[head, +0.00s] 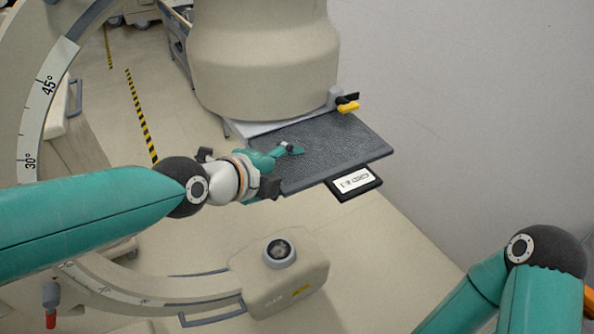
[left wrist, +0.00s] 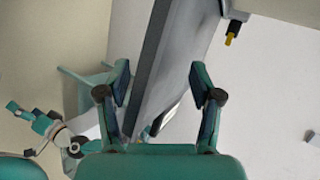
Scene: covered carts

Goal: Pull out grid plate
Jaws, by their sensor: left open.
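The grid plate (head: 354,183) shows in the head view as a dark tray end with a white "GRID" label, sticking out from under the front right of a grey textured panel (head: 330,148). The rest of it is hidden under the panel. My left gripper (head: 290,149) is over the panel in the head view, left of the label. In the left wrist view my left gripper (left wrist: 160,78) is open, with the panel's edge (left wrist: 160,50) passing between and beyond its fingers. A teal gripper-like end, perhaps my right one (left wrist: 18,108), is small at the left there.
A large beige housing (head: 265,60) stands above the back of the panel. A yellow and black knob (head: 347,104) is at its back right. A beige detector block (head: 285,268) on a curved arm is below. A plain wall (head: 480,100) closes off the right.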

